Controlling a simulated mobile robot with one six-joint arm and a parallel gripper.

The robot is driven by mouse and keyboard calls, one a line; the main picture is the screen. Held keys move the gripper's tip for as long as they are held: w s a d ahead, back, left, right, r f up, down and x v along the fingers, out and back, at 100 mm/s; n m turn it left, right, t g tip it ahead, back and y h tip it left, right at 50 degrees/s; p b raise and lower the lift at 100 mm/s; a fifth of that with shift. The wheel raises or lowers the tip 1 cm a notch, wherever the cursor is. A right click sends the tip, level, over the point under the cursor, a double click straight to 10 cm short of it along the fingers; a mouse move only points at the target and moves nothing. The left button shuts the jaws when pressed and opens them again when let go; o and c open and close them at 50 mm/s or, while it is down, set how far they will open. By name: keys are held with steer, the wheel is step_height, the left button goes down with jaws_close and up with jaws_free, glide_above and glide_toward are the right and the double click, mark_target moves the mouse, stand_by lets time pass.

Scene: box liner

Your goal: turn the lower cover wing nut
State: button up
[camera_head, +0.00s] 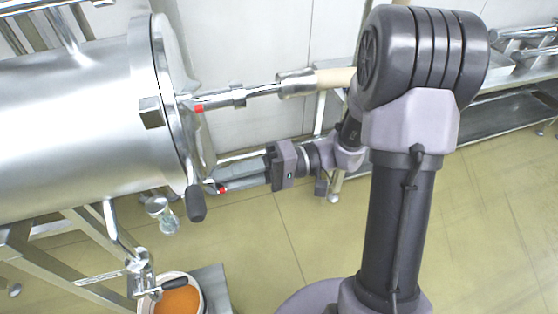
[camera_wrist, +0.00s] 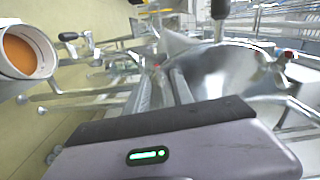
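The round steel cover (camera_head: 172,90) closes the right end of a horizontal steel drum. The lower cover wing nut (camera_head: 222,190) shows a red tip low on the cover's edge. My gripper (camera_head: 223,184) reaches in from the right, with its fingertips at this nut. In the wrist view the fingers (camera_wrist: 162,80) point away toward the cover, with a small red spot (camera_wrist: 157,66) by their tips. The fingers and steel overlap there, so I cannot tell whether they grip the nut. The upper wing nut (camera_head: 198,108), also red-marked, sits higher on the cover.
A steel pipe (camera_head: 240,95) runs right from the upper part of the cover. A black-knobbed handle (camera_head: 196,203) hangs just left of the lower nut. Below stands a white bucket with orange contents (camera_head: 178,300), which also shows in the wrist view (camera_wrist: 22,48).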

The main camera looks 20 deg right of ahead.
steer(key=d+p, duration=0.5)
steer(key=d, duration=1.2)
steer(key=shift+s+p, duration=0.3)
steer(key=shift+p, duration=0.05)
steer(key=s+a+r+m+t+h, duration=0.5)
steer(key=s+a+r+h, duration=0.5)
steer(key=h, duration=0.6)
steer(key=shift+a, duration=0.3)
